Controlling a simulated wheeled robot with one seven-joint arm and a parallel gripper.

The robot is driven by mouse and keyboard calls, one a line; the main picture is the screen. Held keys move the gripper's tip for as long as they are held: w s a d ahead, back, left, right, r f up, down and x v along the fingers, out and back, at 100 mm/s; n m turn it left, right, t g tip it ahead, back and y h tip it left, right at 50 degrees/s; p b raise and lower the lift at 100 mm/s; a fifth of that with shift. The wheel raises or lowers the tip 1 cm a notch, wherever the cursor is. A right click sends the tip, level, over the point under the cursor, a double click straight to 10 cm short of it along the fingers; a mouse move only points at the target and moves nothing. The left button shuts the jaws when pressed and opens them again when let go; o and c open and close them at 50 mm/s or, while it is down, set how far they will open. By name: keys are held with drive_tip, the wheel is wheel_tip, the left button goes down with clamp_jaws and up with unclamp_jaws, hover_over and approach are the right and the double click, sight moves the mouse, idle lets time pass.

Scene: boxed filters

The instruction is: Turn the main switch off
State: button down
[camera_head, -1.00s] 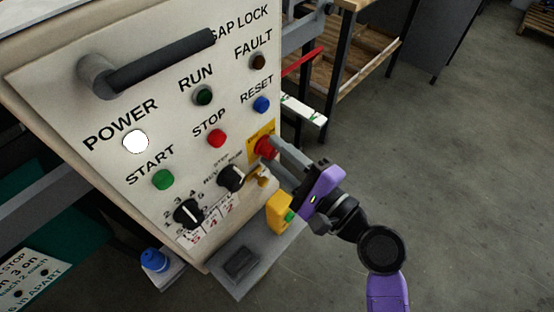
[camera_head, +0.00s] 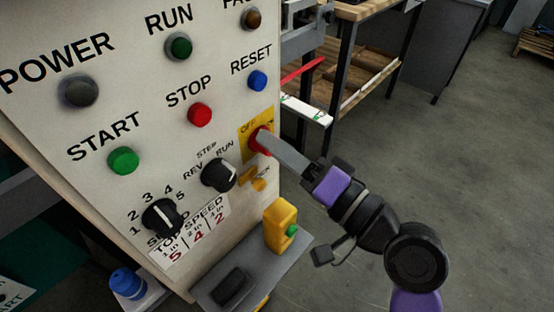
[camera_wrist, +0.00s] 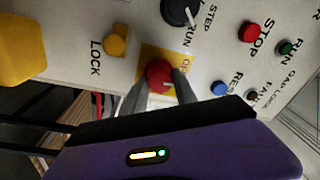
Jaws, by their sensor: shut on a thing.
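The main switch is a red knob (camera_head: 260,140) on a yellow plate (camera_head: 247,126) marked OFF, at the right edge of the light control panel (camera_head: 140,122). In the wrist view the red knob (camera_wrist: 159,75) sits between the two grey fingers. My gripper (camera_head: 268,143), with a purple body, reaches in from the right and is shut on the knob. The fingers hide part of the knob and of the plate's lettering. The POWER lamp (camera_head: 78,91) is dark.
Green START (camera_head: 123,160), red STOP (camera_head: 199,114) and blue RESET (camera_head: 257,81) buttons and two black selector knobs lie left of my gripper. A yellow lock knob (camera_head: 258,184) is just below the switch. A yellow box (camera_head: 280,225) stands on a grey ledge below.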

drive_tip(key=shift+f+n+b, duration=0.1)
drive_tip(key=shift+n+b, duration=1.25)
drive_tip(key=shift+n, duration=0.35)
drive_tip(key=c, duration=1)
unclamp_jaws()
drive_tip(key=shift+o, duration=0.2)
drive_tip(key=v, duration=0.7)
drive_tip(key=shift+s+d+b, duration=0.2)
drive_tip(key=shift+d+b, duration=0.2)
